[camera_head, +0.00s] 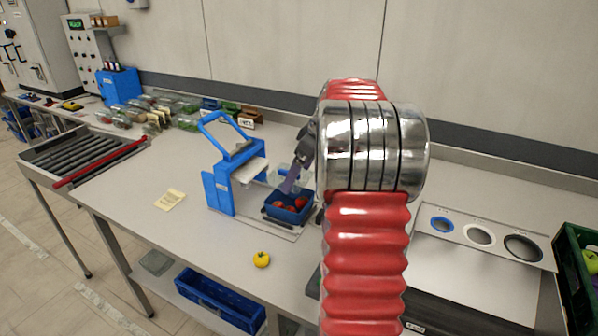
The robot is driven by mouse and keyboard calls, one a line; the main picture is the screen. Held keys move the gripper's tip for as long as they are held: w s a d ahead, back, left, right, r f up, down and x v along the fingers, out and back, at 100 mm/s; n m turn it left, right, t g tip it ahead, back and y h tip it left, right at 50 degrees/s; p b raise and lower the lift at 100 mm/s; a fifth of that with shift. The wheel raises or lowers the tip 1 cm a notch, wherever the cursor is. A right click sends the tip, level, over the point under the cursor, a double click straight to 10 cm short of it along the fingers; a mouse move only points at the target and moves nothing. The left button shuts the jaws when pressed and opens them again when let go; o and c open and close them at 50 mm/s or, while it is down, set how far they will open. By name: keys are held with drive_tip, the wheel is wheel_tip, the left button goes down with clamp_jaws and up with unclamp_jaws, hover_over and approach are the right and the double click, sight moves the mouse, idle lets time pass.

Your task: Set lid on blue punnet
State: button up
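The blue punnet (284,214) stands on the bench left of my arm, at the foot of the blue hand press. Red fruit shows inside it. My gripper (290,183) points down over the punnet's back part, and my red and silver arm covers much of its right side. A pale clear piece (281,173), possibly the lid, shows just behind the gripper fingers. I cannot tell whether the fingers hold it or whether they are open or shut.
The blue press (222,190) with its raised handle stands close left of the punnet. A yellow fruit (261,260) and a paper note (170,200) lie on the bench. Clear punnets (187,122) line the back. A roller conveyor (75,155) is far left, a green crate (570,285) far right.

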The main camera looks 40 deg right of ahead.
drive_tip(key=shift+f, duration=3.4)
drive_tip(key=shift+s, duration=0.2)
drive_tip(key=o, duration=0.6)
drive_tip(key=shift+o, duration=0.2)
drive_tip(key=shift+r, duration=3.55)
